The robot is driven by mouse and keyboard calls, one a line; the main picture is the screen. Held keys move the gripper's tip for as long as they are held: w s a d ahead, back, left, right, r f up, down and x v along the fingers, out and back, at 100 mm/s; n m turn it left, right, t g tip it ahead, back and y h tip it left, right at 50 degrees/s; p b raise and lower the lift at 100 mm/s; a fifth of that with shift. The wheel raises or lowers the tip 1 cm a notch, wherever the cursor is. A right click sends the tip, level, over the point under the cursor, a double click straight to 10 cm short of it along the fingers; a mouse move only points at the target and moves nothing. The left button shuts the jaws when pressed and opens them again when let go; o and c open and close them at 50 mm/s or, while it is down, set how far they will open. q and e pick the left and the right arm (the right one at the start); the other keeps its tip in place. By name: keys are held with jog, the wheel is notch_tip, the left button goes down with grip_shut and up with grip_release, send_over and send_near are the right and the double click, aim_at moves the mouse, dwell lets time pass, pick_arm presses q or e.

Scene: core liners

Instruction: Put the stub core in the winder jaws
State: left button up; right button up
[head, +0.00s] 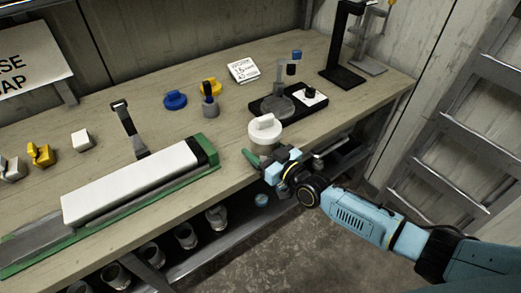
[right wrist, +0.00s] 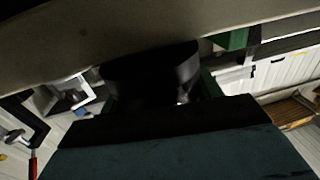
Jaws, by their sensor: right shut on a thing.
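In the right wrist view a dark cylinder (right wrist: 150,72) sits between the green fingers under a broad pale surface. The gripper is shut on this piece; the exact contact is partly hidden. The likely winder (head: 313,108) is a black base with a grey disc and upright post, just behind the piece. Its jaws cannot be made out clearly. My left gripper is out of view.
A long white block (head: 130,183) on a green-edged base lies at the left front. A black stand (head: 342,76) is at the back right. Several round containers sit below the bench.

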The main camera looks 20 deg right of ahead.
jog(key=shift+r, duration=0.1)
jog(key=shift+f, duration=0.25)
jog(key=o, duration=1.5)
jog(key=shift+c, duration=0.2)
jog(key=p+v, duration=0.1)
jog(key=v, duration=1.2)
jog(key=shift+s+a, duration=0.2)
jog(key=shift+s, duration=0.1)
jog(key=shift+r, duration=0.1)
